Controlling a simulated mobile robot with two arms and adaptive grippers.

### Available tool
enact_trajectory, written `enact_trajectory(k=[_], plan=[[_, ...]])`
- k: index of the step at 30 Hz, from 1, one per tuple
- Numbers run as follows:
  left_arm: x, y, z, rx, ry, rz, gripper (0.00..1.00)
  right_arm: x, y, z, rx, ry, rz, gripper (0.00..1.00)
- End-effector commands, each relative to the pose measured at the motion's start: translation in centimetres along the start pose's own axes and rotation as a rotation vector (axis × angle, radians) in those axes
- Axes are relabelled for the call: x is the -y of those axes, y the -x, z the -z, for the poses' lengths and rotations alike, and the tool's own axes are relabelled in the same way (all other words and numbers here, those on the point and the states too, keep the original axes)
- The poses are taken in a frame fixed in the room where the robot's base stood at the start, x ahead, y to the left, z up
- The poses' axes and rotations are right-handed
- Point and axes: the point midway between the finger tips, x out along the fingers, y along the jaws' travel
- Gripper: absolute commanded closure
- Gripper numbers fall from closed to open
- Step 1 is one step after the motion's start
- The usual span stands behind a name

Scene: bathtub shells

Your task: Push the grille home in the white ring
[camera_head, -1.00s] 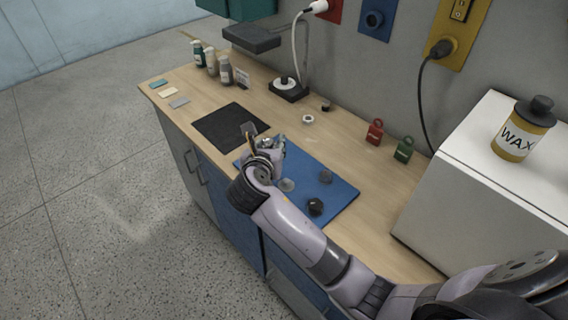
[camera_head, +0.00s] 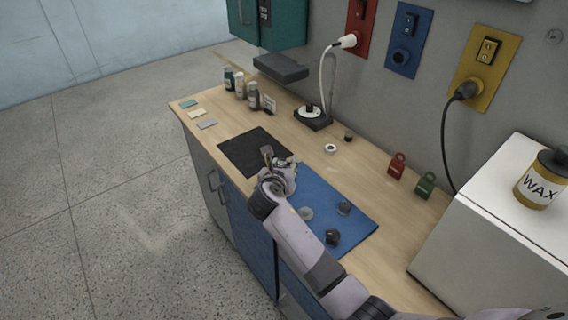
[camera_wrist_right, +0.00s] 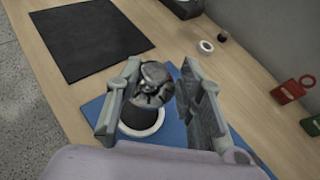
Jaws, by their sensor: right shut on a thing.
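My right gripper (camera_head: 275,168) is over the left part of the blue mat, near the black mat. In the right wrist view its fingers (camera_wrist_right: 153,98) are closed on a round grey metallic piece with slots, the grille (camera_wrist_right: 152,84). The white ring (camera_wrist_right: 158,124), dark inside, is on the blue mat just below the grille in the picture. The grille overlaps its far edge, so I cannot tell whether they touch. In the head view my right gripper hides this ring. My left gripper is not in view.
The blue mat (camera_head: 352,222) also carries a grey disc (camera_head: 306,213) and dark knob-like pieces (camera_head: 333,237). A smaller white ring (camera_head: 330,148) lies on the wood behind. Red (camera_head: 396,167) and green (camera_head: 425,186) tags stand near the wall. A white box (camera_head: 490,225) bounds the right.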

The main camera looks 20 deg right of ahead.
Motion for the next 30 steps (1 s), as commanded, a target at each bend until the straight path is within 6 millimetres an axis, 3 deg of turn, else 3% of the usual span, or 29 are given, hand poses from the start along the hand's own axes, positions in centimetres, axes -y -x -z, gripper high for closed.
enact_trajectory(k=[2, 6, 18, 30], plan=[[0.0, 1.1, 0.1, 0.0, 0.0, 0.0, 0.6, 0.1, 0.2, -0.4, 0.0, 0.005, 0.0, 0.94], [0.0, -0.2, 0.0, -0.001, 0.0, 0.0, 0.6, 0.0, -0.6, 1.5, -0.002, 0.004, 0.001, 0.94], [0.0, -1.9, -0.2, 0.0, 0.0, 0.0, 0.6, -0.3, -1.9, 4.7, 0.0, 0.004, 0.001, 0.94], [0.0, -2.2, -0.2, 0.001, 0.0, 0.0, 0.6, -0.3, -2.2, 5.3, 0.0, 0.002, 0.0, 0.94]])
